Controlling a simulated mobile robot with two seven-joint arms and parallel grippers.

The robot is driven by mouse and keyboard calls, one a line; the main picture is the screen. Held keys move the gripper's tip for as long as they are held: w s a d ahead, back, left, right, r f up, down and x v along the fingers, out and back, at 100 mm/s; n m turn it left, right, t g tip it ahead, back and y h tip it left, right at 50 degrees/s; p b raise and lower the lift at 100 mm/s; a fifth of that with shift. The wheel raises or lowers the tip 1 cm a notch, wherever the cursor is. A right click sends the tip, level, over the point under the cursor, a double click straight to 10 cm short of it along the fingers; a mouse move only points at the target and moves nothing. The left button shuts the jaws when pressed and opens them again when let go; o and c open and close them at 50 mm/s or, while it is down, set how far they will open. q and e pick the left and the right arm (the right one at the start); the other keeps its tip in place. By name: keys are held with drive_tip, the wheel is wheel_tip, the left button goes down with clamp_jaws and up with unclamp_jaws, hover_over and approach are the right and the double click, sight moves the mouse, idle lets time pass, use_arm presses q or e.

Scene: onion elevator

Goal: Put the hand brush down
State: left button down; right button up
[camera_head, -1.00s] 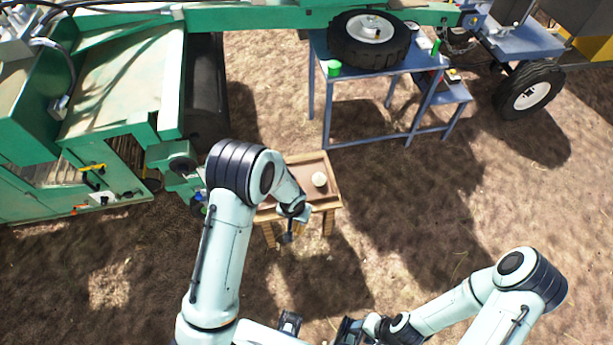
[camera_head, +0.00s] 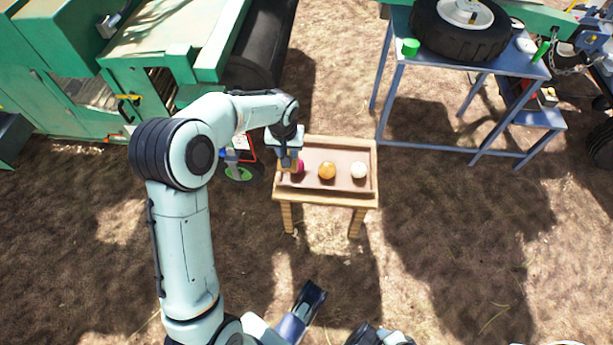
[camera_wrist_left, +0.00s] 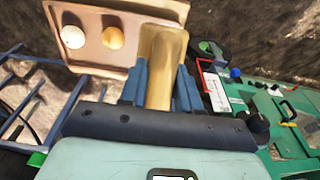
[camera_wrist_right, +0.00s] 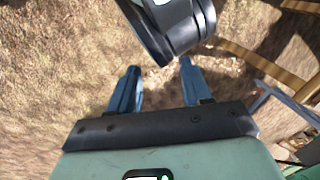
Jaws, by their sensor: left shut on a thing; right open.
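My left gripper (camera_head: 289,158) is over the left end of the small wooden tray table (camera_head: 325,198). In the left wrist view it (camera_wrist_left: 161,88) is shut on the tan hand brush (camera_wrist_left: 163,62), which sits between its fingers. The brush's far end overlaps the tray in that view; I cannot tell whether it touches. In the head view the gripper mostly hides the brush. My right gripper (camera_wrist_right: 158,82) is open and empty above bare ground in the right wrist view.
A yellow-brown onion (camera_head: 327,170) and a white onion (camera_head: 359,170) sit in the tray; a pink-red onion (camera_head: 299,167) shows beside my left gripper. A blue metal table (camera_head: 450,68) with a tire stands at the back right. Green machinery (camera_head: 150,50) stands at the left.

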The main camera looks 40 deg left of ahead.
use_arm(q)
wheel_tip(320, 180, down, 17)
drive_tip(key=b, duration=0.4)
drive_tip(key=shift+f, duration=0.15)
use_arm(e)
drive_tip(key=w+d+f+h, duration=0.1)
drive_tip(key=w+d+f, duration=0.1)
drive_tip(key=f, duration=0.3)
drive_tip(key=shift+w+d+f+m+t, duration=0.3)
drive_tip(key=shift+w+d+t, duration=0.1)
drive_tip(key=shift+d, duration=0.1)
use_arm(q)
drive_tip(key=shift+f, duration=0.1)
use_arm(e)
drive_tip(key=shift+s+f, duration=0.1)
use_arm(q)
drive_tip(key=c, duration=0.8)
unclamp_jaws()
